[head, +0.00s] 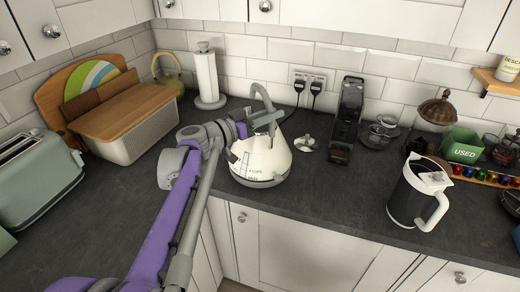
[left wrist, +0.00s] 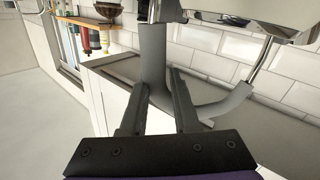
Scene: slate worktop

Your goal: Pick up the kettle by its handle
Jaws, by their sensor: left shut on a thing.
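The kettle (head: 266,160) is cream and cone-shaped with a grey base, and stands on the dark worktop in the head view. Its grey handle (head: 262,93) arches up above the body. My left gripper (head: 264,121) reaches in from the left at the handle, just above the body. In the left wrist view, the fingers of the left gripper (left wrist: 158,82) stand either side of the grey handle (left wrist: 153,48) and are shut on it. The kettle looks upright. My arm hides part of its left side. My right gripper is not in view.
A black jug with a white handle (head: 413,195) stands at the right. A black coffee machine (head: 346,118), a small silver item (head: 307,143) and a paper towel roll (head: 206,76) stand behind. A bread bin (head: 127,125) and toaster (head: 35,178) are at the left. Front-centre worktop is clear.

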